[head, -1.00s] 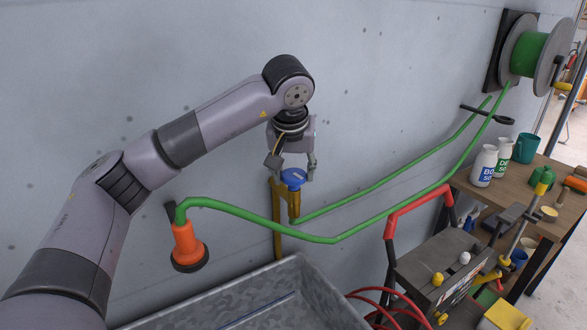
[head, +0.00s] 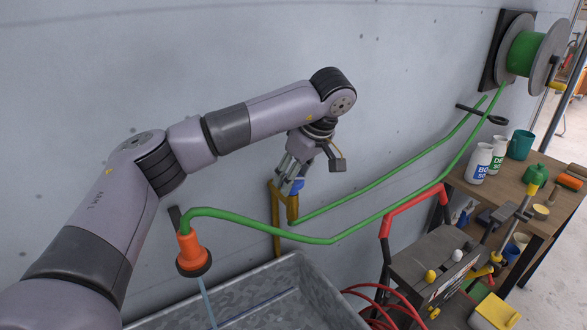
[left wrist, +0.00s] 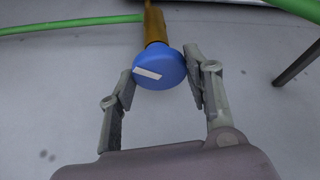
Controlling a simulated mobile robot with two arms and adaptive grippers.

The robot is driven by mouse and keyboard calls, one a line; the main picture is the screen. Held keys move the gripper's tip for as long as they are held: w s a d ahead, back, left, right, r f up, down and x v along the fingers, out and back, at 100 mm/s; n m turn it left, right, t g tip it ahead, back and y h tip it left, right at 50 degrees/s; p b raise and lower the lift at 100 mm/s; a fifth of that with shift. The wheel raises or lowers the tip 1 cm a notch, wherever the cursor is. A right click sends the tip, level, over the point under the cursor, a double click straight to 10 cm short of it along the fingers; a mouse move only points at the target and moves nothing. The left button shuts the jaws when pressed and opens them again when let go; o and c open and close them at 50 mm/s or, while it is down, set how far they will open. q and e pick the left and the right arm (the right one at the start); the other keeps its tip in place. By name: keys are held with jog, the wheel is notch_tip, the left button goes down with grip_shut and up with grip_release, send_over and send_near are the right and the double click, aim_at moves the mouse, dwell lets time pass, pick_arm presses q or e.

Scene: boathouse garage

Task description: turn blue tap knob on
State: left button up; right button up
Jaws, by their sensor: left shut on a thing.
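The blue tap knob (head: 297,185) sits on the brass tap (head: 292,207) on the wall above the metal trough. My left gripper (head: 288,184) reaches down to the knob and hides part of it in the head view. In the left wrist view the round knob (left wrist: 160,68), with a white bar mark, is between the two fingers of my left gripper (left wrist: 163,82), which are shut on its sides. The green hose (head: 345,225) runs from the tap. An orange nozzle (head: 192,252) hangs at the left with a pale blue stream below it. My right gripper is not in view.
The galvanized trough (head: 330,290) stands below the tap. A hose reel (head: 530,54) is on the wall at top right. A workbench (head: 507,180) with bottles and a dark cart with a red handle (head: 415,208) stand at right.

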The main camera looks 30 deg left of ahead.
pick_arm(q)
jog(key=n+p, duration=0.1)
jog(key=n+g+p, duration=0.1)
jog(key=n, duration=0.1)
jog(key=n+p, duration=0.1)
jog(key=shift+w+r+n+g, duration=0.15)
jog(key=shift+r+n+g, duration=0.15)
jog(key=shift+g, duration=0.1)
jog(key=n+p, duration=0.1)
jog(key=n, duration=0.1)
jog(key=n+g+p, duration=0.1)
jog(key=n, duration=0.1)
jog(key=shift+w+f+n+g+h, duration=0.1)
jog(key=shift+f+n+g+h, duration=0.05)
jog(key=shift+n+g+h, duration=0.15)
jog(key=n+g+h+p, duration=0.1)
jog(key=n+p, duration=0.1)
jog(key=n, duration=0.2)
jog(key=shift+w+n, duration=0.1)
jog(key=shift+n, duration=0.2)
jog(key=shift+a+f+n+g+h+p, duration=0.15)
jog(key=shift+n+g+h, duration=0.2)
jog(key=shift+n, duration=0.65)
jog(key=shift+n+g+h+p, duration=0.15)
jog(key=shift+n+h, duration=0.3)
jog(key=shift+n, duration=0.55)
jog(key=o, duration=1.1)
notch_tip(320, 180, up, 10)
